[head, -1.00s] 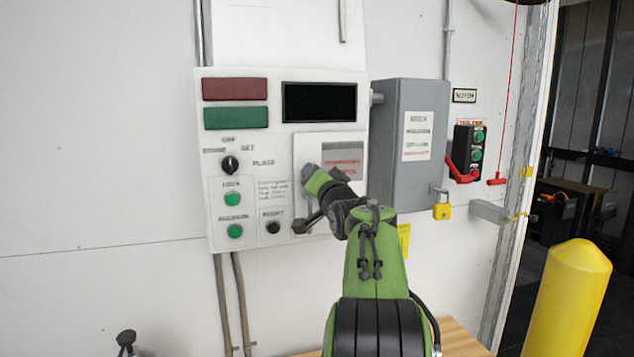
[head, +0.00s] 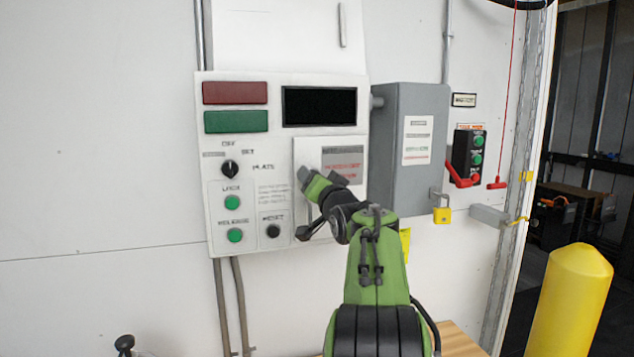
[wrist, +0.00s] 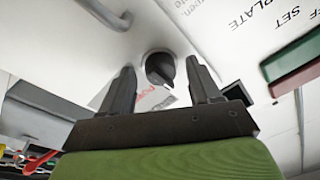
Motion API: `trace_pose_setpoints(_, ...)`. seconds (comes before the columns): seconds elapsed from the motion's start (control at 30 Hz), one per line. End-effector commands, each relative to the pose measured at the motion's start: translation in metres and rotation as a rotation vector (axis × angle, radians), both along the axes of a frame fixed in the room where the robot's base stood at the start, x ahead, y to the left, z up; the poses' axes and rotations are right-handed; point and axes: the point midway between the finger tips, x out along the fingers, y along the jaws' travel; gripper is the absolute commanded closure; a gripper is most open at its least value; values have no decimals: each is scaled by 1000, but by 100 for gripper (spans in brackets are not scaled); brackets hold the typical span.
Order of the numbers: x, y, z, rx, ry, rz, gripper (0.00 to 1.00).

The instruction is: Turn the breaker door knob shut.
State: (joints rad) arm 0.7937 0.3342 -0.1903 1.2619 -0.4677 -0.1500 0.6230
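The breaker door knob (wrist: 160,68) is a round black knob with a raised grip bar, seen in the wrist view. It is on a white door, beside a label with red lettering. My gripper (wrist: 158,76) has its two dark fingers apart, one on each side of the knob in the picture. I cannot tell whether either finger touches it. In the head view, my gripper (head: 322,177) is in front of the small breaker door (head: 304,150) on the control panel, and the knob is hidden behind it.
The panel also has a black selector (head: 230,168), green buttons (head: 232,202) and a black display (head: 319,104). A grey box (head: 425,108) with a yellow padlock (head: 442,215) juts out to the right. A yellow bollard (head: 570,300) stands at lower right.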

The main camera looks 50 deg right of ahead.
Motion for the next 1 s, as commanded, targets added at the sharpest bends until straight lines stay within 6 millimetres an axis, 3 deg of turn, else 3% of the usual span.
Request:
trace_pose_setpoints(0.33,-9,4,-1,-1,-2,-2,38)
trace_pose_setpoints(0.8,-116,63,-15,0,-3,-3,38)
trace_pose_setpoints(1.0,-137,75,-17,0,-1,-1,38)
